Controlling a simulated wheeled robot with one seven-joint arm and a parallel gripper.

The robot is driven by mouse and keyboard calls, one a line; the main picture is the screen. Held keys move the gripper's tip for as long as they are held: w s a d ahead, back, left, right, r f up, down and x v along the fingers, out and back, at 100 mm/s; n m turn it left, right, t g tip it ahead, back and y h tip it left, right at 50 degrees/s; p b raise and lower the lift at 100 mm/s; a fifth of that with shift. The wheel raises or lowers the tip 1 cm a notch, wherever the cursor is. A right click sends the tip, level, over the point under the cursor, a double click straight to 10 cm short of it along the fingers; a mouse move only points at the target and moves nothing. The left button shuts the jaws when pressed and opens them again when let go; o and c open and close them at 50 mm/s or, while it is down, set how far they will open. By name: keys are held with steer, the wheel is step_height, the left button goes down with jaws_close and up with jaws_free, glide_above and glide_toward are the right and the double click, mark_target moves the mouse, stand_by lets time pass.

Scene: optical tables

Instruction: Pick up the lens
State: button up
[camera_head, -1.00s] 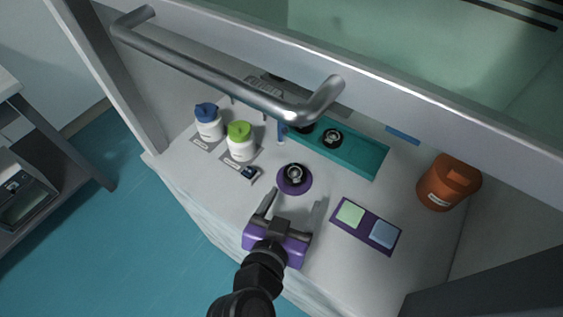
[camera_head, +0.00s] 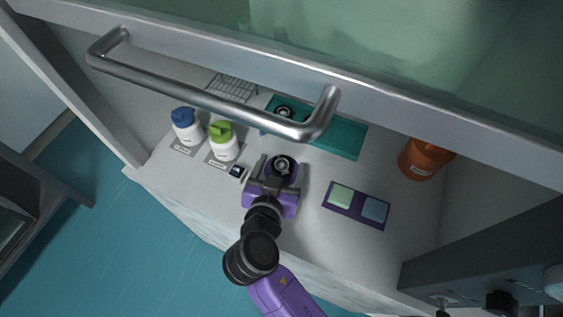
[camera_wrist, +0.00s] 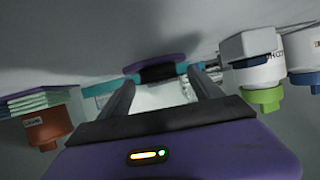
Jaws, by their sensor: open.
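The lens (camera_head: 282,164), a round piece in a black mount, stands on a purple round mat (camera_head: 271,175) near the table's middle. My purple gripper (camera_head: 280,167) is open, its fingers on either side of the lens in the head view. In the wrist view, which is upside down, the purple mat (camera_wrist: 155,64) and the dark lens mount (camera_wrist: 158,73) show between and beyond the fingertips (camera_wrist: 162,80). I cannot tell whether a finger touches the mount. A second round black-mounted piece (camera_head: 284,111) sits on the teal mat (camera_head: 345,143) behind.
Blue-capped (camera_head: 185,127) and green-capped (camera_head: 222,142) white bottles stand left; a small dark item (camera_head: 237,172) lies near them. A purple mat with pale pads (camera_head: 357,208) lies right, below an orange jar (camera_head: 424,159). A metal handle (camera_head: 210,98) and sash edge cross above.

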jaws_close()
step_height(320, 180, up, 19)
steer(key=g+b, duration=0.1)
steer(key=b, duration=0.1)
glide_above(281, 170)
step_height(281, 170, down, 14)
steer(key=shift+f, duration=2.45)
